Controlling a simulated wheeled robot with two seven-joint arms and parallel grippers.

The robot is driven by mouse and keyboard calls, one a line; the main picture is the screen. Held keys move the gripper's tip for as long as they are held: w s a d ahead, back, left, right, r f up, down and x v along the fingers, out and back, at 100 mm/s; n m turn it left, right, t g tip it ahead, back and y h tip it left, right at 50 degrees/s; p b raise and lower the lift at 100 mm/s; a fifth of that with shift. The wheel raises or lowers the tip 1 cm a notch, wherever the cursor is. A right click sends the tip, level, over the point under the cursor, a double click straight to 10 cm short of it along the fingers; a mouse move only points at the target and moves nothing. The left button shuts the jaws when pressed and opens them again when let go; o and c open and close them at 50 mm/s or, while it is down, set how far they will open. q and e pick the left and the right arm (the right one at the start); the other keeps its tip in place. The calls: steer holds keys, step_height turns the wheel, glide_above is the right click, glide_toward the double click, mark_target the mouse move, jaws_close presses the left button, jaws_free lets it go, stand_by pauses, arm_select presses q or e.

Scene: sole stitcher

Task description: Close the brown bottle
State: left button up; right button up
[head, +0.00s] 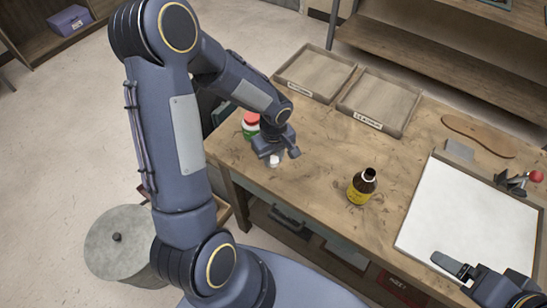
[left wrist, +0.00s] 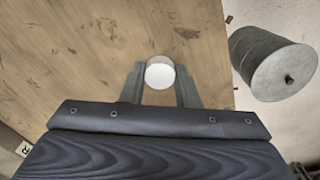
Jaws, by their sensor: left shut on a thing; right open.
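The brown bottle (head: 362,187) with a yellow label stands upright on the workbench (head: 320,160), its dark mouth uncovered. My left gripper (head: 278,157) is left of the bottle, near the bench's front edge. It is shut on a small white cap (head: 274,161). In the left wrist view, the round white cap (left wrist: 160,73) sits between the two fingers of my left gripper (left wrist: 160,82). My right gripper (head: 452,265) is open and empty at the lower right, over the edge of the white board.
A red-topped green container (head: 250,124) stands behind my left gripper. Two trays (head: 378,103) lie at the back. A white board (head: 470,218), a brown sole (head: 478,136) and a red-knobbed tool (head: 520,180) are on the right. Bare bench separates the left gripper and bottle.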

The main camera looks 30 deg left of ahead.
mark_target(274, 159)
arm_select(q)
step_height(274, 159, up, 3)
steer(key=shift+w+r, duration=0.1)
steer(key=shift+r, duration=0.05)
steer(key=s+d+r, duration=0.1)
steer(key=s+r, duration=0.3)
steer(key=s, duration=0.3)
steer(key=s+d+r+b, duration=0.1)
steer(key=s+d+r, duration=0.1)
steer(key=s+r, duration=0.3)
steer(key=shift+s+d+r, duration=0.2)
steer(key=shift+s+r, duration=0.05)
steer(key=shift+s, duration=0.65)
arm_select(e)
steer(key=shift+f, duration=0.7)
arm_select(q)
steer(key=shift+w, duration=0.1)
arm_select(e)
steer(key=shift+c, duration=0.5)
